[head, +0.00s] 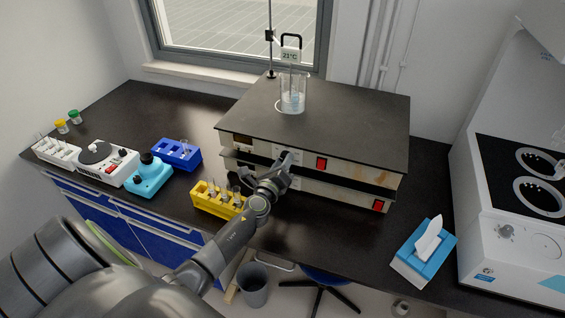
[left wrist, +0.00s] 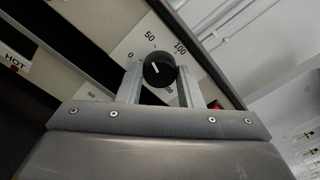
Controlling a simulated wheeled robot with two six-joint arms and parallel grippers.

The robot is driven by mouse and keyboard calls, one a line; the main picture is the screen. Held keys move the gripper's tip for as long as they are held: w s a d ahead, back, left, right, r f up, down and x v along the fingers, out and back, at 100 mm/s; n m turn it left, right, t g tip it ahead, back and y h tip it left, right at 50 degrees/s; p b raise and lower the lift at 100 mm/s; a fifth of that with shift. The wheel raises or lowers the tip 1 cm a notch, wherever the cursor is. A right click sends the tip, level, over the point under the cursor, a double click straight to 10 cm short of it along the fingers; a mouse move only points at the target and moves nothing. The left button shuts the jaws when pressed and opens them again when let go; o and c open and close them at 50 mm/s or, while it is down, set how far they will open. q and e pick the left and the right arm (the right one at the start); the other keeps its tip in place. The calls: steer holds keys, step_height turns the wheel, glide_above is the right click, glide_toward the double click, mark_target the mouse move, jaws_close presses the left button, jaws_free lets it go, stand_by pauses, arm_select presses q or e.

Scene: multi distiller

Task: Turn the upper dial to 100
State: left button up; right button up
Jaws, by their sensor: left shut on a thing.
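The upper dial (left wrist: 160,69) is a round black knob with a white pointer line on a white scale plate. Around it I read 0, 50 and 100, and a partly hidden number below. The pointer line slants to the upper left, on the 0 side of the scale. My left gripper (left wrist: 160,78) has one finger on each side of the knob and is shut on it. In the head view, my left gripper (head: 285,164) is at the front of the upper hotplate (head: 335,106) and hides the knob. My right gripper is not in view.
A lower hotplate (head: 340,191) sits under the upper one. A beaker (head: 292,98) stands on top beneath a thermometer reading 21°C (head: 291,55). A yellow tube rack (head: 212,201) is close to my left arm. A tissue box (head: 423,252) is at the right.

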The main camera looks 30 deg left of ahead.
arm_select(q)
steer(key=shift+f+m+p, duration=0.1)
steer(key=shift+m+p, duration=0.9)
steer(key=shift+m, duration=6.1)
steer(key=o, duration=1)
steer(key=shift+s, duration=0.1)
